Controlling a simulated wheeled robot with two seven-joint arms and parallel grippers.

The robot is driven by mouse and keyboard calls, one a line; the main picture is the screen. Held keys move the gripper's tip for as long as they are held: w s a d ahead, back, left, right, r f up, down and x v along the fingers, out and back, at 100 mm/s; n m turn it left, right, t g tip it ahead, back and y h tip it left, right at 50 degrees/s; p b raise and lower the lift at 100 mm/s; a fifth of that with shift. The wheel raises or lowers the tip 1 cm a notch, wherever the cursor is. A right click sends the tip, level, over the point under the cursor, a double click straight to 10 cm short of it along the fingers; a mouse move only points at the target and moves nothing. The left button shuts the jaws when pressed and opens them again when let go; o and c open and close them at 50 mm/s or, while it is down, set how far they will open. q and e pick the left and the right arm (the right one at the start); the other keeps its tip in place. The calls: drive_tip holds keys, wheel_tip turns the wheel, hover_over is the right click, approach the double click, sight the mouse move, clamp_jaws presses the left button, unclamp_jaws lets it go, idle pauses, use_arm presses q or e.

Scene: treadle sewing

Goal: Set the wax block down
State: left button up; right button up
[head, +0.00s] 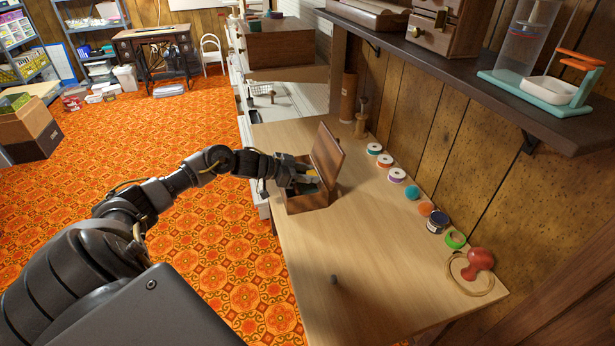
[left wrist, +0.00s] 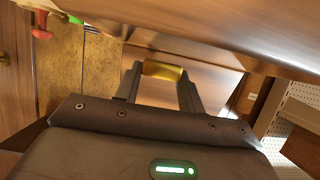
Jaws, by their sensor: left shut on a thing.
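The yellow wax block (left wrist: 163,71) is held between the two fingers of my left gripper (left wrist: 162,78) in the left wrist view. In the head view, my left gripper (head: 311,183) is shut on it, at the opening of a wooden box (head: 309,204) on the table. The box's hinged lid (head: 328,155) stands open on the right side. A bit of the yellow block (head: 313,174) shows beside the fingers. The fingers hide much of the box's inside, and I cannot tell whether the block touches the bottom. My right gripper is not in view.
The light wooden table (head: 375,255) is largely clear in front of the box. A row of thread and tape rolls (head: 397,175) lines its wall side. A shelf (head: 450,70) overhangs on the right.

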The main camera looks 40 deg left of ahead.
use_arm(q)
drive_tip(key=shift+f, duration=1.2)
drive_tip(key=o, duration=0.9)
drive_tip(key=shift+o, duration=0.2)
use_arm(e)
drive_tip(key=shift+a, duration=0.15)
